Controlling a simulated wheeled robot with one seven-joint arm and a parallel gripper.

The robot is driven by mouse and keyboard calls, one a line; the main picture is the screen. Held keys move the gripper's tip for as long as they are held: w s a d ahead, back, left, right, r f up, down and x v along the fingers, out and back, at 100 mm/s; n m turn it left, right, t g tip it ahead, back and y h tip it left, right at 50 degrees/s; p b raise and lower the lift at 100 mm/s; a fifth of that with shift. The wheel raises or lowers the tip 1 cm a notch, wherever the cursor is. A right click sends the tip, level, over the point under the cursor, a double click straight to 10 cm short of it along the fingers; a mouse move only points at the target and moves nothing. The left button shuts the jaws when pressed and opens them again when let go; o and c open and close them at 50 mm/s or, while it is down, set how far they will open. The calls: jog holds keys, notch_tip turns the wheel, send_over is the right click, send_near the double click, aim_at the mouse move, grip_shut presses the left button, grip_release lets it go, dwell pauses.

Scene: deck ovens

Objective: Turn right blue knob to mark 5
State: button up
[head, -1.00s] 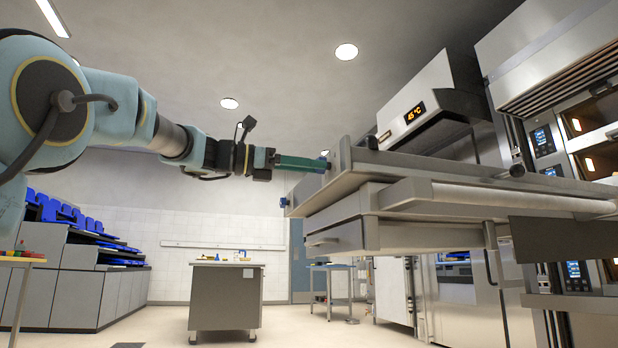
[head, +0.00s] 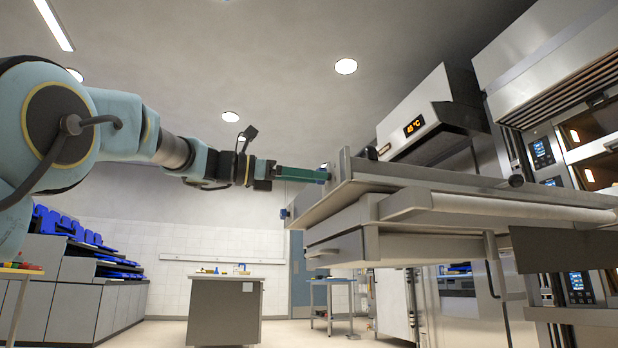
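My gripper (head: 326,177) reaches in from the left with long green fingers, seen from the side. A second blue knob (head: 284,213) sits lower and to the left on the same end, clear of the fingers. No dial marks or knob pointers can be read from here.
Deck ovens with blue displays (head: 541,148) stand at the right. A hooded unit with an orange temperature display (head: 413,127) is behind the machine.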

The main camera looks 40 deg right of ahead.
jog(key=shift+o, duration=0.2)
jog(key=p+v, duration=0.2)
jog(key=v, duration=0.8)
jog(key=shift+w+a, duration=0.15)
jog(key=shift+a, duration=0.25)
